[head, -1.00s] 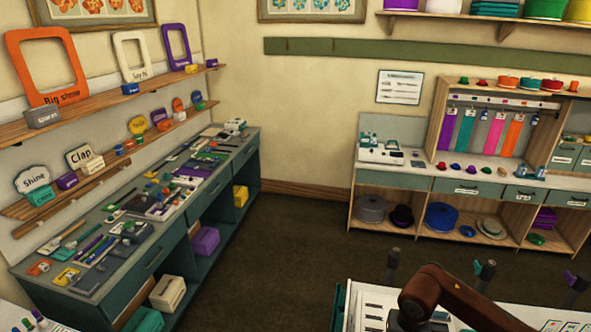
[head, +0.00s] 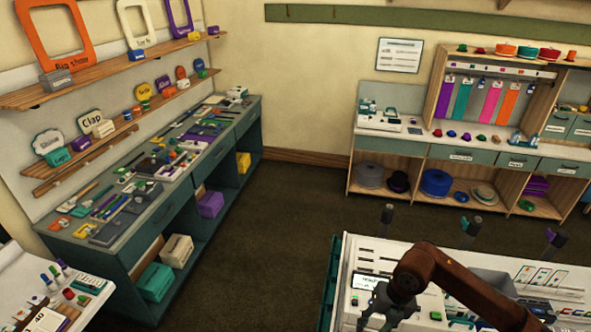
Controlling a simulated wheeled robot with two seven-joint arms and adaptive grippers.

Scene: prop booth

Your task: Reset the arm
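My brown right arm (head: 452,276) comes in from the lower right, bends at a raised elbow and reaches down to the left. Its dark grey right gripper (head: 382,311) hangs over the near white worktop at the bottom edge. Its fingers look spread apart, with nothing seen between them. The lower finger parts are close to the frame edge. My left arm and gripper are not in view.
The near white worktop (head: 352,297) holds cards, a grey bin and small coloured items, with dark upright holders (head: 470,230) along its back. A long tool bench (head: 120,240) stands left, a shelf unit (head: 440,150) at the back. Dark floor (head: 265,240) between is clear.

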